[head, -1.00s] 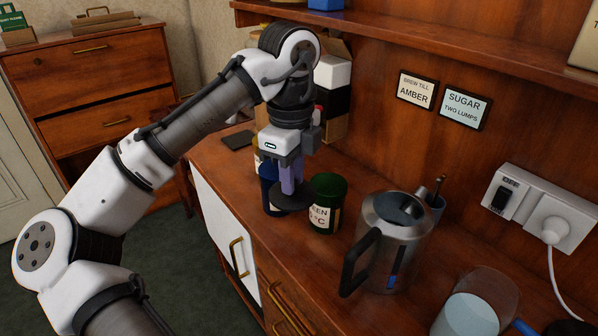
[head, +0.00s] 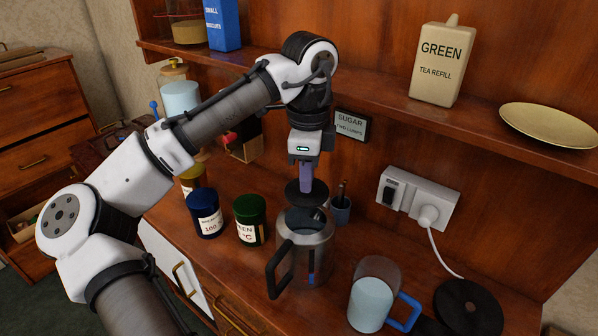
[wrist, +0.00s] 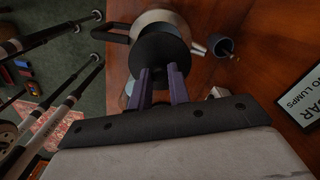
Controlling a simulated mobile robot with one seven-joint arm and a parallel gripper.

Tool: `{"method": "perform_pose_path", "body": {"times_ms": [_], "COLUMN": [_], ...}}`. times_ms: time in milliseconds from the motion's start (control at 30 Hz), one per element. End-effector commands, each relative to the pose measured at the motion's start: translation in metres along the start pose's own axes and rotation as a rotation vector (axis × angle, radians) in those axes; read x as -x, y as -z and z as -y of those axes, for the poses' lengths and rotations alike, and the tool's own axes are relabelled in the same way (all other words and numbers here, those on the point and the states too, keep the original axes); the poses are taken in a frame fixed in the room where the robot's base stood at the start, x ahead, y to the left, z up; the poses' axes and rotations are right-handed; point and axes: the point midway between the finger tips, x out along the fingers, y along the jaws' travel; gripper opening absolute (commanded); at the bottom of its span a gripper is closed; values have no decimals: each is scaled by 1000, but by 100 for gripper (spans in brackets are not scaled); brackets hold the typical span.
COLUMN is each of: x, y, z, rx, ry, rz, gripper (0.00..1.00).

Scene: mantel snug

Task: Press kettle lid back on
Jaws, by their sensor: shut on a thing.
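The steel kettle (head: 312,262) stands upright on the counter with its black handle toward the lower left. Its top is open. The dark round kettle lid (head: 307,194) is held just above and slightly behind the kettle's mouth in the head view. My gripper (head: 306,182) points down, its purple fingers shut on the lid from above. In the wrist view the lid (wrist: 160,58) covers most of the kettle's mouth, and part of the steel kettle (wrist: 163,19) shows past it. The exact gap between lid and rim is hard to tell.
A green canister (head: 250,222) and a blue canister (head: 204,214) stand left of the kettle. A small blue-grey cup (head: 341,210) stands close behind it. A jug with a blue handle (head: 371,297) stands at right, near a black disc (head: 468,307). A shelf (head: 400,92) runs above.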

Motion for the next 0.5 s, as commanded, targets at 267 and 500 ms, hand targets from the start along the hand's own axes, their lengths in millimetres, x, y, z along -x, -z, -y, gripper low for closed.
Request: {"method": "perform_pose_path", "body": {"times_ms": [267,500], "x": [-26,-46], "y": [-1,0], "z": [0,0], "rx": [1,-2], "ry": [1,-1], "rz": [2,-1], "gripper": [0,0]}}
